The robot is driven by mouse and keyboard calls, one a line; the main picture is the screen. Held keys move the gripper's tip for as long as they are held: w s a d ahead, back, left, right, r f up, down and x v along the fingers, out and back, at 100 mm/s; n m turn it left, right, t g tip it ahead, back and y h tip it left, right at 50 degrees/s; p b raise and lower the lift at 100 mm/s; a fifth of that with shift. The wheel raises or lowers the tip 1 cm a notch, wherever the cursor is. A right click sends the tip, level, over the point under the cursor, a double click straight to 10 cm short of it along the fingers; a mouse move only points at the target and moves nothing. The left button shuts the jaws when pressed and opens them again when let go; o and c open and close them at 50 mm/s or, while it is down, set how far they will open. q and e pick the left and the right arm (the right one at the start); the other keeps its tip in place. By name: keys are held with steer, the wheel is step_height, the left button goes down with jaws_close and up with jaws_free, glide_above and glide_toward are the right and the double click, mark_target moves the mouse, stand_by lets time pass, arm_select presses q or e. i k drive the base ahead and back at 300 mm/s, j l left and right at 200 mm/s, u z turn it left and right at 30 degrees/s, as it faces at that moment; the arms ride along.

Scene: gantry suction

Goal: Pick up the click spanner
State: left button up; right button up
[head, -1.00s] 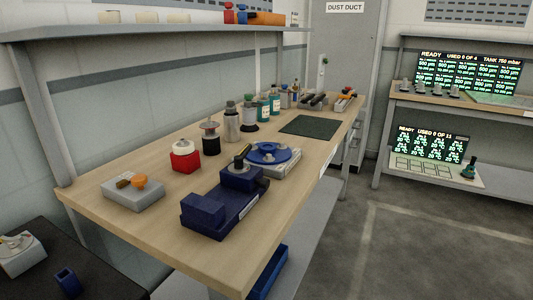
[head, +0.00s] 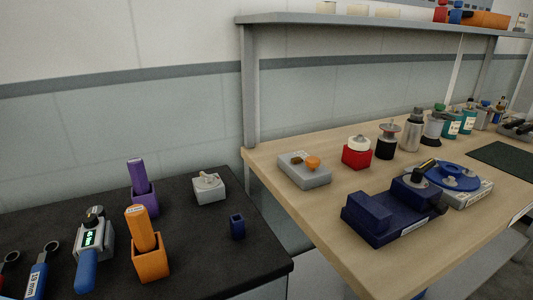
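No tool in view is clearly marked as the click spanner. At the lower left of the head view, a blue-handled spanner (head: 39,278) with a dark ring head lies on the black bench. Its handle label seems to read 19 mm. Another ring-headed tool (head: 10,260) is partly cut off at the left edge. Beside them is a grey tool with a green display (head: 92,239) and a blue handle. An orange handle (head: 140,229) stands tilted in an orange holder (head: 152,262), and a purple handle (head: 137,174) in a purple holder (head: 146,201). Neither of my grippers is in view.
The black bench (head: 205,258) also bears a small grey device (head: 208,188) and a dark blue cup (head: 237,226). To its right is a higher wooden bench (head: 320,215) with a navy fixture (head: 385,215), a red block (head: 357,154) and several bottles. A shelf post (head: 251,85) rises at its corner.

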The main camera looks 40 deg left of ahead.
mark_target(91, 242)
steer(key=j+u, duration=0.1)
steer(key=u, duration=1.9)
